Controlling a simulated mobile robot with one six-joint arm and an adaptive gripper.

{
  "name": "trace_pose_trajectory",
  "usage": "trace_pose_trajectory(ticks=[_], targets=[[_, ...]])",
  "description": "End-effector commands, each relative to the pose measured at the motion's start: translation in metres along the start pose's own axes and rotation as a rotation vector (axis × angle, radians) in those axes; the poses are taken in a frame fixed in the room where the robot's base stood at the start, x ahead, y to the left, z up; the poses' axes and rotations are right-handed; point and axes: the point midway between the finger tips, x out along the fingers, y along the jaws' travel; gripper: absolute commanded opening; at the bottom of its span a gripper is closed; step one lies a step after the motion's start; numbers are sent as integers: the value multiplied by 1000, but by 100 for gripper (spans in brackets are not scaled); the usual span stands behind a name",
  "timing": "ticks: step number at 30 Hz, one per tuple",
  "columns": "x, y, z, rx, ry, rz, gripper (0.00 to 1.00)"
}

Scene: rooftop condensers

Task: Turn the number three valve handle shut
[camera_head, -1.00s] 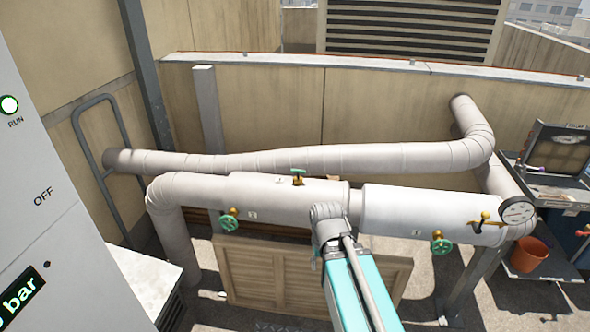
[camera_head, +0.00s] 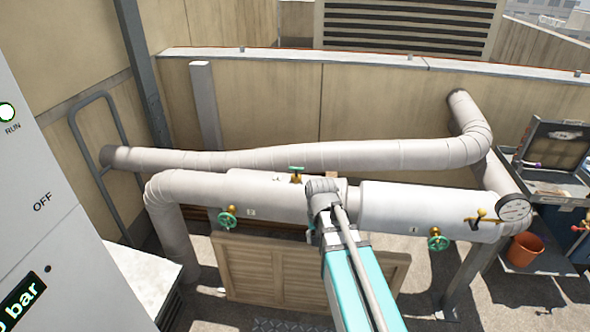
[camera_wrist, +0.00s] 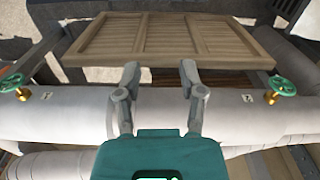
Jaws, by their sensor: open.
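A white-wrapped pipe (camera_head: 385,207) carries several valves. One green handwheel (camera_head: 227,217) is at its left and another (camera_head: 437,242) at its right. A green-topped valve (camera_head: 297,173) stands on top, and a yellow lever valve (camera_head: 481,218) is near the right end. Small tags beside the handwheels are too small to read, so I cannot tell which is number three. The wrist view shows a green handwheel at the left edge (camera_wrist: 12,83) and one at the right (camera_wrist: 283,86). My gripper (camera_wrist: 159,74) is open and empty over the pipe, between these wheels, apart from both.
A cart (camera_head: 548,255) with an orange bucket (camera_head: 525,249) is at right. A grey cabinet (camera_head: 40,170) fills the left edge. A second pipe (camera_head: 300,158) runs behind.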

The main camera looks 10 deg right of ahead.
Motion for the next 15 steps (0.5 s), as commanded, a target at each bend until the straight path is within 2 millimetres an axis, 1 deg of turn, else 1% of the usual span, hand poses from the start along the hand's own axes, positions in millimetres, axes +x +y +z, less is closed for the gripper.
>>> trace_pose_trajectory(ticks=[1, 5, 6, 11, 12, 14, 15], targets=[[-11, -7, -28, 60, 0, 0, 51], [-26, -21, -81, 251, 0, 0, 51], [-31, -25, -98, 314, 0, 0, 51], [-49, -42, -165, 570, 0, 0, 51], [-54, -46, -182, 634, 0, 0, 51], [-61, -52, -207, 730, 0, 0, 51], [-66, -57, -224, 794, 0, 0, 51]])
